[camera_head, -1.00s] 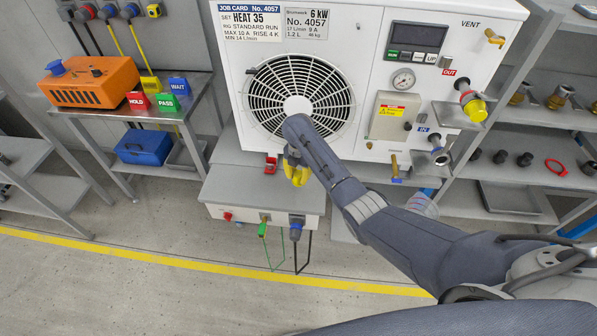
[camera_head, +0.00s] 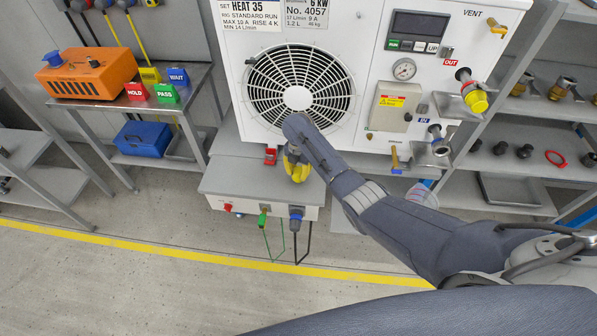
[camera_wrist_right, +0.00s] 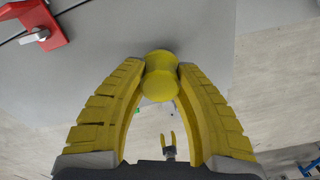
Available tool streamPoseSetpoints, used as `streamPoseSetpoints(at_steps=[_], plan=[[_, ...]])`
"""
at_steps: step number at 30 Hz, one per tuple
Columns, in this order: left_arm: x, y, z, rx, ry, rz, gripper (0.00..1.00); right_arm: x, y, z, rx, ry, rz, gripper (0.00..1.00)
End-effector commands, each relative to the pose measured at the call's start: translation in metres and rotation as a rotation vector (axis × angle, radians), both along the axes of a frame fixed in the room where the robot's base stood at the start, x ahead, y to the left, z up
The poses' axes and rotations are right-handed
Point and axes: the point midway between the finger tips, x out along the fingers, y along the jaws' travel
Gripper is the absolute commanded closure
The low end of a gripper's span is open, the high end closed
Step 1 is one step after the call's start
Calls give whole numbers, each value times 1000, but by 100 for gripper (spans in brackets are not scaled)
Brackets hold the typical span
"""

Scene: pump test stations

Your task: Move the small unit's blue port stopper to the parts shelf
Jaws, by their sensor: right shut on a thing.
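My right gripper (camera_head: 297,172) is shut on a yellow stopper (camera_wrist_right: 160,78), held between both yellow fingertips in the right wrist view. It hangs over the front of the grey bench top (camera_head: 235,180), in front of the fan of the white unit (camera_head: 375,75). I cannot tell its height above the bench. The unit's blue-marked IN port (camera_head: 437,133) shows no yellow stopper. Its red-marked OUT port carries a yellow stopper (camera_head: 476,100). A shelf rack (camera_head: 470,190) at the right holds fittings; I cannot read which shelf is the parts shelf. My left gripper is not in view.
Green and blue plugs (camera_head: 296,218) stick out of the bench front. A side table with an orange box (camera_head: 88,75) stands left.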

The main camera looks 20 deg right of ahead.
Motion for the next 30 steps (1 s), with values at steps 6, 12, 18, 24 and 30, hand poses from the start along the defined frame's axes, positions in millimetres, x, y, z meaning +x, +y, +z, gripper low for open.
streamPoseSetpoints(at_steps=[6, 12, 18, 24, 30], plan=[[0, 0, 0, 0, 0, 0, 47, 0, 0, -1, 0, 0, 0, 100], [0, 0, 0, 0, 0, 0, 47, 0, 0, -4, 1, 1, -1, 100], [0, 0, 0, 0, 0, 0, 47, 0, 0, -8, 1, 1, -1, 100], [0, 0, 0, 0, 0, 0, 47, 0, 0, -9, 1, 0, -1, 56], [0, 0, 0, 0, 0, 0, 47, 0, 0, -9, 1, 1, -1, 45]])
